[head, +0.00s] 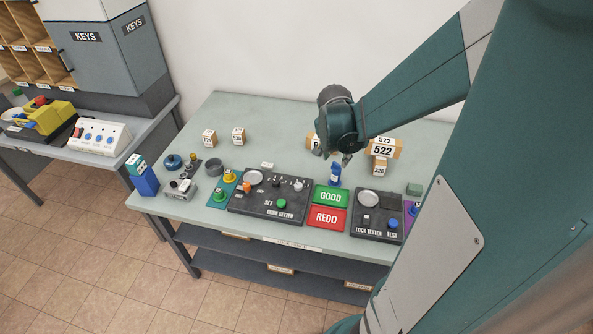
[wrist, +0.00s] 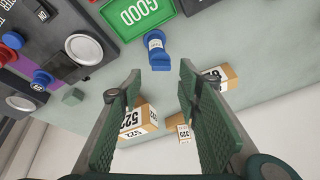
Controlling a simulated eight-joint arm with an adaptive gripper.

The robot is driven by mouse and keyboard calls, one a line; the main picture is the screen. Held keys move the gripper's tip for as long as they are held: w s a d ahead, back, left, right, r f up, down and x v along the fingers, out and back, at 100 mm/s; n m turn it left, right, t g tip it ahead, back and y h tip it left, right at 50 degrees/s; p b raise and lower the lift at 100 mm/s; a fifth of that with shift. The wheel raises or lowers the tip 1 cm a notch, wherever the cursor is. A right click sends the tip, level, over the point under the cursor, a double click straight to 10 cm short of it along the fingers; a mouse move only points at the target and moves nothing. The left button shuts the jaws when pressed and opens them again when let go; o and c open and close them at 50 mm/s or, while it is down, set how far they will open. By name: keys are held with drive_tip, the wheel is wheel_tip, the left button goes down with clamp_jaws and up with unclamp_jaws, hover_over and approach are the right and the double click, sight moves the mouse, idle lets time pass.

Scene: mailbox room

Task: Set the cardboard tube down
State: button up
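I cannot make out a cardboard tube in either view. My gripper (head: 334,156) is over the back middle of the grey-green table (head: 275,125). In the wrist view my gripper (wrist: 160,76) has its two green fingers wide apart, with nothing held between them. A blue piece with a pale label (wrist: 156,48) is just beyond the fingertips, apart from them. In the head view this blue piece (head: 335,174) stands behind the green GOOD plate (head: 331,196). Cardboard boxes marked 522 (head: 385,150) are right of my gripper; they show in the wrist view too (wrist: 139,121).
The red REDO plate (head: 326,218) lies in front of GOOD. The code setter panel (head: 262,206) is left of them, the lock tester panel (head: 378,228) right. Small numbered boxes (head: 238,136) stand at the back left. The table's back left is mostly clear.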

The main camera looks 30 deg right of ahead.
drive_tip(key=s+a+r+n+t+y, duration=0.1)
drive_tip(key=s+a+r+n, duration=0.2)
drive_tip(key=a, duration=0.7)
drive_tip(key=s+a+r+n+t+y, duration=0.1)
drive_tip(key=s+a+r+n, duration=0.3)
drive_tip(key=a, duration=0.5)
drive_tip(key=s+a+r+n+t+y, duration=0.1)
drive_tip(key=s+a+r+n+t, duration=0.1)
drive_tip(key=a+r+n, duration=0.5)
drive_tip(key=shift+s+a+r+n+t, duration=0.45)
drive_tip(key=shift+s+a, duration=0.4)
drive_tip(key=shift+a, duration=1)
drive_tip(key=shift+f, duration=0.1)
